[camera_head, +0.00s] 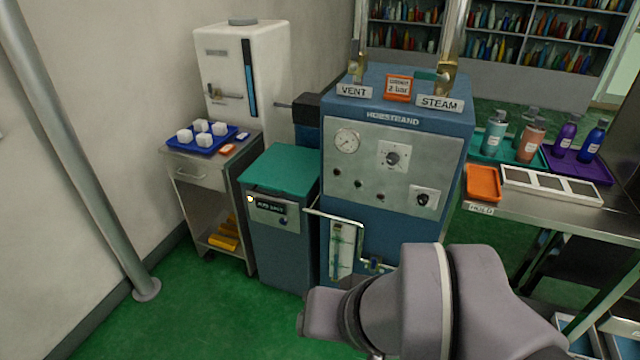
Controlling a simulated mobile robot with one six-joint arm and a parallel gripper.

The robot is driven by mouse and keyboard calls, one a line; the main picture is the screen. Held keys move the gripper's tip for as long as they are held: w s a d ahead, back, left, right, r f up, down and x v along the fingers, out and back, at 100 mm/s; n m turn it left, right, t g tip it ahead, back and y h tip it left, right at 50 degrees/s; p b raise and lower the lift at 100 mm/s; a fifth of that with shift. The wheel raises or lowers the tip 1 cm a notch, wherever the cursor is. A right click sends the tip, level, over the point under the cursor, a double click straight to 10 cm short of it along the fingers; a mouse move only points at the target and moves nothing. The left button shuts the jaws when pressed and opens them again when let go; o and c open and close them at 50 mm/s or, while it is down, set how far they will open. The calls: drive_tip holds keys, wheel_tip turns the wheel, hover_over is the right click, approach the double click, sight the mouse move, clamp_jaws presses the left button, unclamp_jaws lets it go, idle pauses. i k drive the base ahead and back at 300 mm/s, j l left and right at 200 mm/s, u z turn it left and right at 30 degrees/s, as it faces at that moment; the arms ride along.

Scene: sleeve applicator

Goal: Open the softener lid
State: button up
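No label that I can read clearly says softener. A white upright cabinet (267,62) stands at the back left against the wall, with a dark blue vertical strip, a small lever on its front and a grey cap (242,22) on top; the cap looks seated. A lower dark blue box stands in front of it with a flat green lid (281,170), which lies shut. The lettering on its front panel is too small to read surely. My arm's grey links fill the bottom right; my gripper is not in view.
The blue boiler unit (394,240) stands right of the green-lidded box. A metal cart (203,178) on the left bears a blue tray (174,146) with several white blocks. A steel table with bottles is at the right. Green floor is clear at lower left.

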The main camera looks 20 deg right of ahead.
sight(283, 168)
drive_tip(key=i+j, duration=0.1)
drive_tip(key=i, duration=0.45)
drive_tip(key=i+j+z, duration=0.1)
drive_tip(key=i, duration=0.45)
drive_tip(key=i+j, duration=0.15)
drive_tip(key=i, duration=0.4)
